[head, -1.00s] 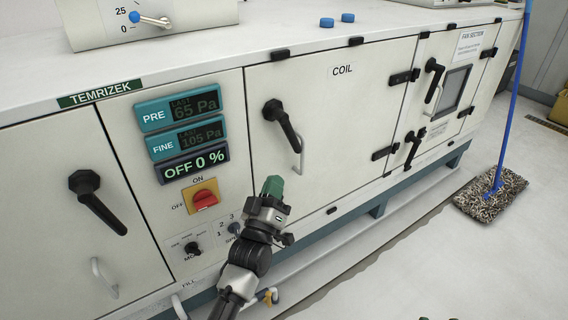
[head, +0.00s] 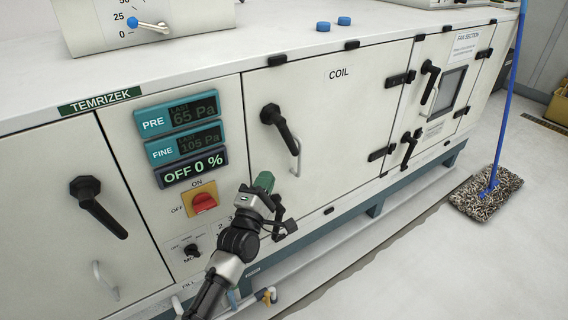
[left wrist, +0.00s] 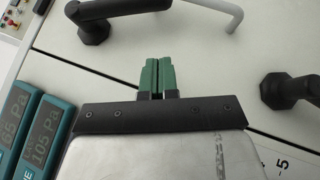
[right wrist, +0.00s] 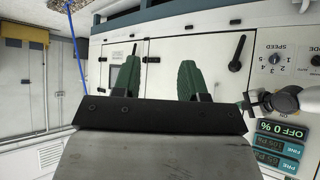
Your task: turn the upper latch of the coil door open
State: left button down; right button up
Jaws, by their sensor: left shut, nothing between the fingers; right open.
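The upper latch (head: 280,124) of the coil door (head: 350,130) is a black lever handle, slanting down to the right from its pivot in the head view. It shows at the top of the left wrist view (left wrist: 95,28). My left gripper (head: 264,181) has green fingers, shut and empty, below and left of the latch and apart from it. The fingers also show in the left wrist view (left wrist: 157,75). My right gripper (right wrist: 158,75) is open and empty, facing the cabinet from farther off. A lower black latch (left wrist: 285,90) shows in the left wrist view.
A grey pull handle (head: 297,157) stands beside the upper latch's lever tip. The display panel (head: 182,140) and red switch (head: 203,202) lie left of the door. A mop (head: 487,196) stands on the floor at right. The floor before the cabinet is mostly clear.

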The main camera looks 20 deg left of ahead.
pick_arm(q)
jog(key=w+d+r, duration=0.2)
jog(key=w+d, duration=0.1)
jog(key=w, duration=0.2)
jog(key=shift+w+r+b, duration=0.15)
jog(key=shift+r+b, duration=0.15)
jog(key=shift+b, duration=0.1)
pick_arm(e)
jog(key=shift+w+a+r+t+y, duration=0.25)
jog(key=shift+w+a+r+t, duration=0.1)
jog(key=shift+w+r+t, duration=0.35)
jog(key=shift+w+a+r+t+y, duration=0.3)
jog(key=shift+w+r+t, duration=0.3)
jog(key=shift+t, duration=0.2)
